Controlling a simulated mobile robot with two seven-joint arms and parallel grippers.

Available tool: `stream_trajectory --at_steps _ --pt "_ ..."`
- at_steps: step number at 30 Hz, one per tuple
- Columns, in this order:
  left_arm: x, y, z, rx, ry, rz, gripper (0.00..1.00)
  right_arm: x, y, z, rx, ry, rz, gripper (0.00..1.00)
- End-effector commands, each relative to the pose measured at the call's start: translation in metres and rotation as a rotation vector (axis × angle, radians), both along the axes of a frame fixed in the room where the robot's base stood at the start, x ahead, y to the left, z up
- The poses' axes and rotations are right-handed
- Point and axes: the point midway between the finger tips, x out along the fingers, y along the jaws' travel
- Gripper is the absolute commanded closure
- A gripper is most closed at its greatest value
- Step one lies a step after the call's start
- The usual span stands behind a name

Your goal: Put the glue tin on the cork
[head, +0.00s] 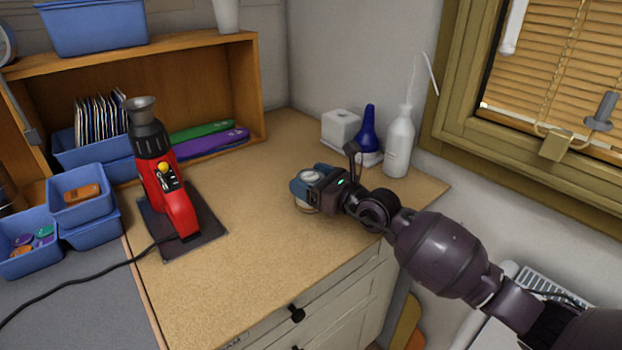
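My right gripper (311,186) reaches in from the right, low over the tan, speckled, cork-like worktop (245,270). Its blue fingers are closed around a small round tin (310,176) with a pale top, which looks like the glue tin. A tan lower edge of the tin shows below the fingers, and the rest is hidden by them. I cannot tell whether the tin touches the worktop. My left gripper is not in view.
A red hot-air tool (172,190) stands on a dark plate at left, its cable running left. The front worktop is clear.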

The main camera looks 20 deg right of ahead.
Motion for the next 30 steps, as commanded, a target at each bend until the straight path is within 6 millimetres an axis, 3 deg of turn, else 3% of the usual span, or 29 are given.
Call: stream_trajectory --at_steps 3,14,30 --pt "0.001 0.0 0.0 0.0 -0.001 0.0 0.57 0.0 0.0 0.001 0.0 0.0 0.0 0.08" --pt "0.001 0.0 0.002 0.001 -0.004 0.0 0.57 -0.002 -0.001 0.004 -0.001 -0.001 0.0 0.08" --pt "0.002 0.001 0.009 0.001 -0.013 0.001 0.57 -0.072 -0.047 0.003 -0.001 0.001 -0.001 0.08"
